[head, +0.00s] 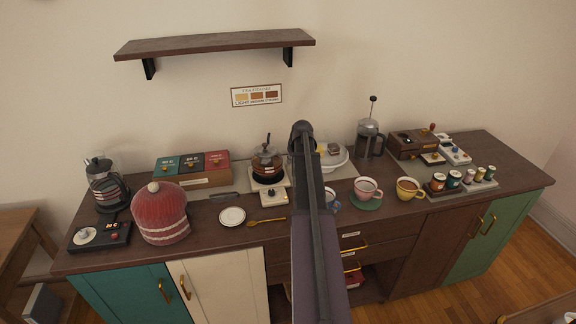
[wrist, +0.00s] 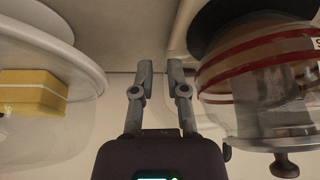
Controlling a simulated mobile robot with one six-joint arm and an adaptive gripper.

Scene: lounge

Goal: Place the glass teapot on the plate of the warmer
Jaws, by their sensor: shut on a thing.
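The glass teapot (head: 267,158), with brown contents and a dark knob, is upright over the warmer (head: 284,183) in the head view. The warmer is cream with a dark round plate (head: 269,175); I cannot tell whether the teapot touches it. In the wrist view the picture is upside down: the red-banded teapot (wrist: 262,85) fills the right side, and the dark plate (wrist: 207,25) shows behind its base. My gripper (wrist: 160,75) is beside the teapot, its fingers close together and shut on it. In the head view my arm hides the fingers.
A glass dome over a yellow cake (wrist: 35,90) stands close on the gripper's other side. A tea box (head: 193,170) is left of the warmer. A shelf (head: 215,43) hangs above.

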